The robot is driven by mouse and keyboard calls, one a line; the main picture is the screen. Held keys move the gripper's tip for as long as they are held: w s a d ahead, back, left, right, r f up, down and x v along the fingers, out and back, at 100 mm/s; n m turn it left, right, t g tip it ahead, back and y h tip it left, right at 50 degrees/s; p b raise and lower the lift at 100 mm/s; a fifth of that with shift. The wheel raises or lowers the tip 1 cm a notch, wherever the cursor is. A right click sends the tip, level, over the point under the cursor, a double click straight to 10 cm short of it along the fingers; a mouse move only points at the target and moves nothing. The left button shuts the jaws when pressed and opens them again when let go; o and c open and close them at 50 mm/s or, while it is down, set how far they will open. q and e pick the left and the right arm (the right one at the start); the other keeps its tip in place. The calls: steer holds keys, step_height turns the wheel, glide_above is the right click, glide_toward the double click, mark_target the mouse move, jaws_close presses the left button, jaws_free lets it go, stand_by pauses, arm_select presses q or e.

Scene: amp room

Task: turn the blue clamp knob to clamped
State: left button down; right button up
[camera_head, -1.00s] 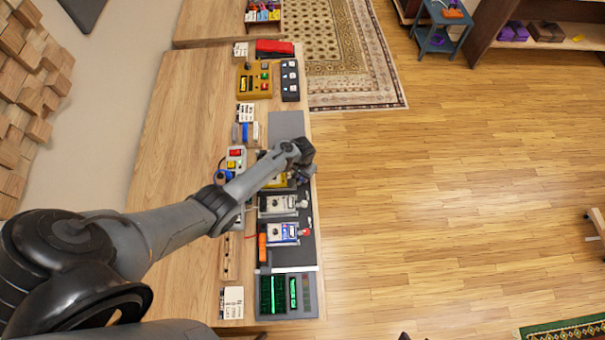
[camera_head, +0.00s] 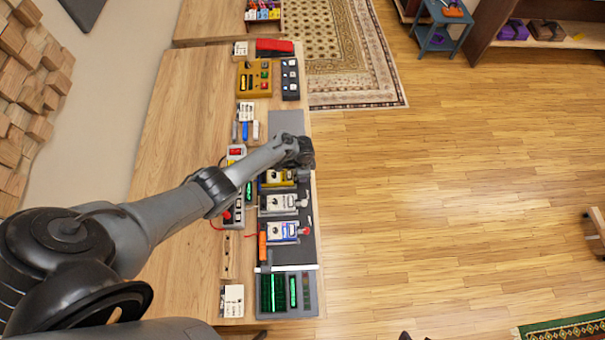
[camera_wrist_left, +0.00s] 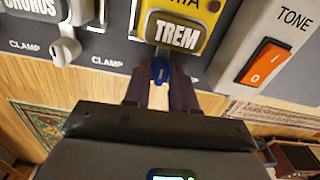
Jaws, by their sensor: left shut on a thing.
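The blue clamp knob (camera_wrist_left: 160,70) shows in the left wrist view, just below the yellow pedal's TREM switch (camera_wrist_left: 177,33). My left gripper (camera_wrist_left: 158,82) has its two fingers on either side of the knob and is shut on it. In the head view my left gripper (camera_head: 300,165) is at the right edge of the bench, by the yellow pedal (camera_head: 278,178). The knob is hidden there by my arm. How far the knob is turned cannot be told. My right gripper is not in view.
A white clamp knob (camera_wrist_left: 66,50) sits left of the blue one, under the chorus pedal. An orange rocker switch (camera_wrist_left: 266,62) marked TONE is at the right. Other pedals (camera_head: 281,232) line the dark board. The wooden floor (camera_head: 430,210) is clear.

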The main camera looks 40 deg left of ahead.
arm_select(q)
steer(key=shift+m, duration=0.4)
steer(key=c, duration=1.2)
jaws_free()
steer(key=shift+r, duration=0.2)
step_height(320, 180, up, 9)
steer(key=p, duration=0.3)
steer(key=shift+f+p, duration=0.15)
steer(key=shift+p, duration=0.15)
steer(key=shift+r, duration=0.85)
